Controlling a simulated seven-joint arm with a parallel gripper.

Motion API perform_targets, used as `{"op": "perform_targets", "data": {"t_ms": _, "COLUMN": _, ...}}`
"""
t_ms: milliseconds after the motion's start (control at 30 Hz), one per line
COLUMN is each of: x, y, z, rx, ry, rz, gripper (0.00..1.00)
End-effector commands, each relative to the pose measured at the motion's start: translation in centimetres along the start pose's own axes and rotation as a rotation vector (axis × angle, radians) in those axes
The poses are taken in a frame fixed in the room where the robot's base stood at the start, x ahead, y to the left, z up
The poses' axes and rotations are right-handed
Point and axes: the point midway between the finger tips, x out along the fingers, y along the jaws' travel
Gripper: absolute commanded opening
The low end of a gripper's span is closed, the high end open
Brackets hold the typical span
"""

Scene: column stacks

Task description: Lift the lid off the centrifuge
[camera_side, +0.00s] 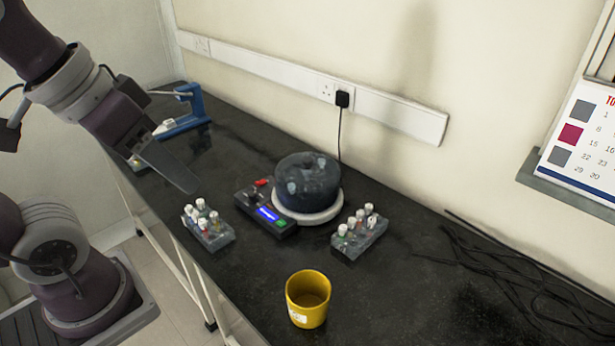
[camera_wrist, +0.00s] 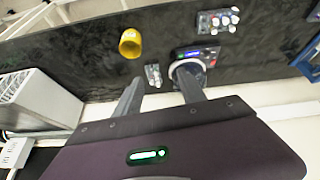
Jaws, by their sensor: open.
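The centrifuge (camera_side: 308,213) stands on the black bench, a round white base with a control panel (camera_side: 266,213) showing a blue display at its front left. Its dark, see-through lid (camera_side: 307,180) sits on top, with pale shapes faintly visible through it. In the wrist view the centrifuge (camera_wrist: 190,69) is partly hidden behind the right finger. My gripper (camera_wrist: 158,90) is open and empty. In the side view my gripper (camera_side: 185,182) is above the bench's front edge, up and left of the centrifuge and apart from it.
Racks of capped tubes stand left (camera_side: 208,230) and right (camera_side: 359,237) of the centrifuge. A yellow cup (camera_side: 308,299) is at the front. A blue device (camera_side: 187,112) stands at the far left. Black cables (camera_side: 500,262) lie at right. A plug (camera_side: 342,98) is on the wall.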

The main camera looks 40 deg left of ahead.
Motion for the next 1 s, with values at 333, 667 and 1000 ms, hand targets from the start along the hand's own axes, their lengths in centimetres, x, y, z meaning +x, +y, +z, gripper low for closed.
{"op": "perform_targets", "data": {"t_ms": 333, "x": 10.6, "y": -4.5, "z": -21.6, "rx": -0.924, "ry": -0.243, "rz": -0.059, "gripper": 0.48}}
{"op": "perform_targets", "data": {"t_ms": 667, "x": 28.3, "y": -10.1, "z": -27.2, "rx": -1.411, "ry": -0.288, "rz": -0.306, "gripper": 0.48}}
{"op": "perform_targets", "data": {"t_ms": 1000, "x": 33.2, "y": -10.3, "z": -25.4, "rx": -1.442, "ry": -0.29, "rz": -0.329, "gripper": 0.48}}
